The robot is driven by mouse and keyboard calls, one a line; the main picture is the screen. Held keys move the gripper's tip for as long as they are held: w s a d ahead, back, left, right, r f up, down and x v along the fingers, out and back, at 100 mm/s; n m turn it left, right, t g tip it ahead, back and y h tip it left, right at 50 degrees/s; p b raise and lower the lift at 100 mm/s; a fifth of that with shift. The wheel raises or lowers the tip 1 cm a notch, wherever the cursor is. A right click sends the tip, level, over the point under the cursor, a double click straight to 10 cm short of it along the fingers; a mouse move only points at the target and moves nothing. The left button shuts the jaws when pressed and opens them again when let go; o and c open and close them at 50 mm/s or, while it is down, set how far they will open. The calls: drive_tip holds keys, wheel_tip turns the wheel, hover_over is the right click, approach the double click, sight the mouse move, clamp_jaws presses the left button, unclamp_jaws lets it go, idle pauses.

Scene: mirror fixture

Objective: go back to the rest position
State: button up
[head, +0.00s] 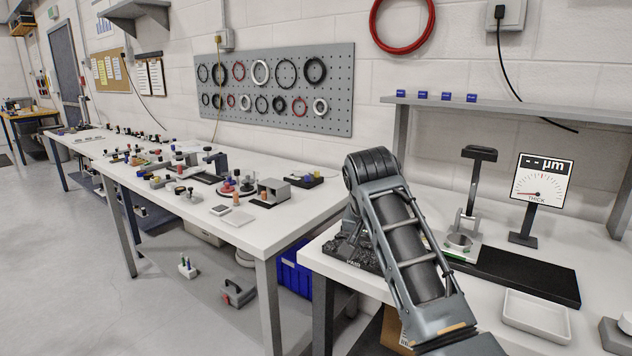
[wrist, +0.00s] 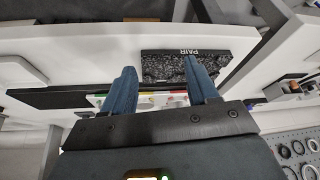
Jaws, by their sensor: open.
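My gripper (wrist: 162,76) shows in the wrist view with two blue fingers spread apart and nothing between them. Past the fingertips lies a dark speckled tray marked PAIR (wrist: 185,67) on the white table. In the head view my arm rises from the lower right and bends over the near table. It hides the gripper there. The PAIR tray (head: 352,257) shows partly behind the arm.
A gauge display (head: 541,182), a stand with a black handle (head: 465,205), a black slab (head: 515,273) and a white tray (head: 536,316) occupy the near table (head: 480,306). A long table (head: 240,220) with many small parts runs left. A shelf (head: 520,109) hangs above.

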drive_tip(key=s+d+f+n+t+y, duration=0.1)
drive_tip(key=s+f, duration=0.3)
drive_tip(key=f, duration=0.5)
drive_tip(key=s+d+f+n+t, duration=0.1)
drive_tip(key=s+f, duration=0.4)
drive_tip(key=f, duration=0.3)
drive_tip(key=s+d+f+t+y, duration=0.1)
drive_tip(key=s+f, duration=0.4)
drive_tip(key=s, duration=0.3)
drive_tip(key=s+d+f+t, duration=0.15)
drive_tip(key=s+f, duration=0.25)
drive_tip(key=s, duration=0.5)
drive_tip(key=s+d+r+n+t, duration=0.1)
drive_tip(key=s+d+r, duration=0.15)
drive_tip(key=s, duration=0.65)
drive_tip(key=s+d+r+t, duration=0.15)
drive_tip(key=s+r, duration=0.25)
drive_tip(key=s, duration=0.4)
drive_tip(key=s+d+r+n+t, duration=0.15)
drive_tip(key=s+r, duration=0.25)
drive_tip(key=s, duration=0.5)
drive_tip(key=s+r+t, duration=0.2)
drive_tip(key=s+r, duration=0.4)
drive_tip(key=r, duration=0.4)
drive_tip(key=shift+s+d, duration=0.25)
drive_tip(key=shift+s, duration=0.15)
drive_tip(key=shift+c, duration=0.2)
